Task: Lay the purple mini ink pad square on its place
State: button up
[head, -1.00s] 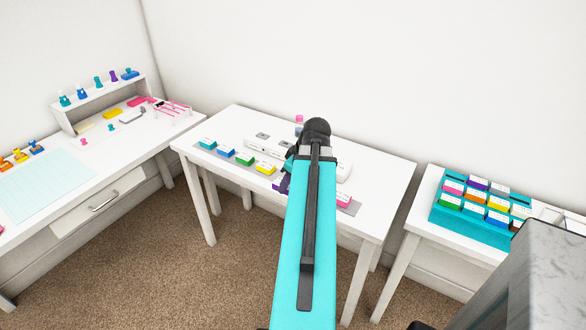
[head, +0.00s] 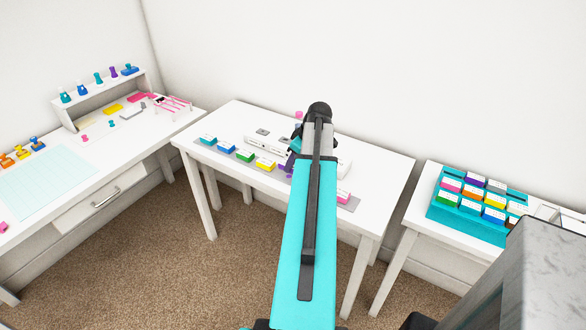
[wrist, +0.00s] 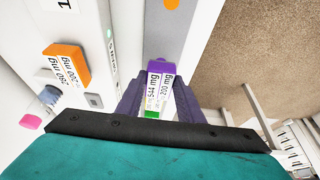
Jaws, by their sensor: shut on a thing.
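My gripper (wrist: 160,90) is shut on the purple mini ink pad (wrist: 164,69), which sits between the two fingers in the wrist view with its white printed label showing. The grey strip (wrist: 168,35) lies below and beyond the pad, and I cannot tell whether the two touch. An orange round mark (wrist: 172,3) shows on the strip. In the head view my arm hides most of the gripper and the pad; only some purple shows left of the arm, beside the yellow pad (head: 265,163).
Teal (head: 208,139), blue (head: 226,148) and green (head: 245,156) pads line the strip, with a pink pad (head: 343,197) at its right end. An orange pad (wrist: 67,65) rests on a white block in the wrist view. A teal rack (head: 466,220) of pads stands on the right table.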

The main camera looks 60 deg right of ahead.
dwell(0.4)
jog(key=shift+f+p, duration=0.6)
jog(key=shift+f, duration=1.15)
jog(key=shift+f, duration=0.15)
jog(key=o, duration=1.1)
jog(key=shift+c, duration=0.2)
jog(key=b+v, duration=0.2)
jog(key=v, duration=1)
jog(key=shift+w, duration=0.1)
